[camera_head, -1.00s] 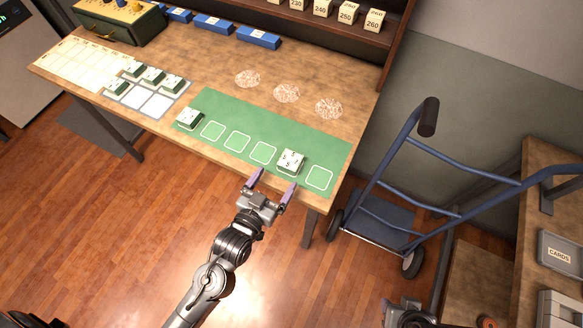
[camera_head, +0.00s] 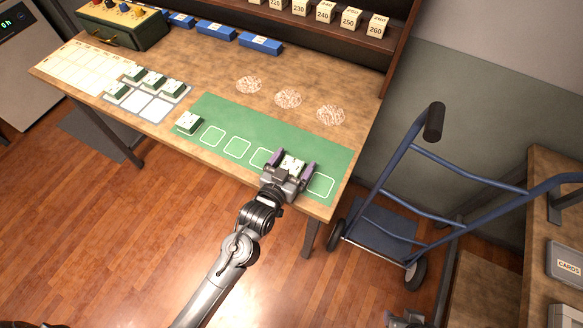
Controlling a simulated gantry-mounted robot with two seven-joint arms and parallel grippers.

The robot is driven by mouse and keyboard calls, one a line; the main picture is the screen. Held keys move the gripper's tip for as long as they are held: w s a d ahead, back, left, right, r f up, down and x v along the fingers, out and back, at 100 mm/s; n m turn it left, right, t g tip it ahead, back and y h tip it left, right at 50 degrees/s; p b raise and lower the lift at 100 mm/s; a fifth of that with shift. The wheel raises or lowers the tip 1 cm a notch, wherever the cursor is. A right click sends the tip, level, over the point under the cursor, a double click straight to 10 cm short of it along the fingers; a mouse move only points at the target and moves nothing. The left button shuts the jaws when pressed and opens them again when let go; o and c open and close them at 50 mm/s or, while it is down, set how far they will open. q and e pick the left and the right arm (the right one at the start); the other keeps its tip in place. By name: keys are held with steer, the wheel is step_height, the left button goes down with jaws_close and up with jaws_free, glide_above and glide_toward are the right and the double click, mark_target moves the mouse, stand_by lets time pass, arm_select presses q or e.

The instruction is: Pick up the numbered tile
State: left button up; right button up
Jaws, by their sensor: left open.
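A numbered tile (camera_head: 292,165), white-topped on a green base, sits on the green mat (camera_head: 331,158) near its right end. My left gripper (camera_head: 291,166) is open around it, with one purple finger on each side. Its palm hides the near part of the tile; whether the fingers touch it I cannot tell. Another white and green tile (camera_head: 188,122) sits at the mat's left end. Several more tiles (camera_head: 153,79) stand on the grey tray at the left. A small part of what looks like my right arm shows at the bottom edge; its gripper cannot be made out.
Empty white-outlined squares (camera_head: 237,148) lie on the mat. Blue boxes (camera_head: 259,44) and a shelf of numbered blocks (camera_head: 325,12) stand at the back. A blue hand truck (camera_head: 388,215) stands right of the table. Three speckled round patches (camera_head: 288,98) lie behind the mat.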

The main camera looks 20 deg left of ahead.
arm_select(q)
steer(key=shift+w, duration=0.3)
steer(key=c, duration=1)
steer(key=shift+c, duration=0.9)
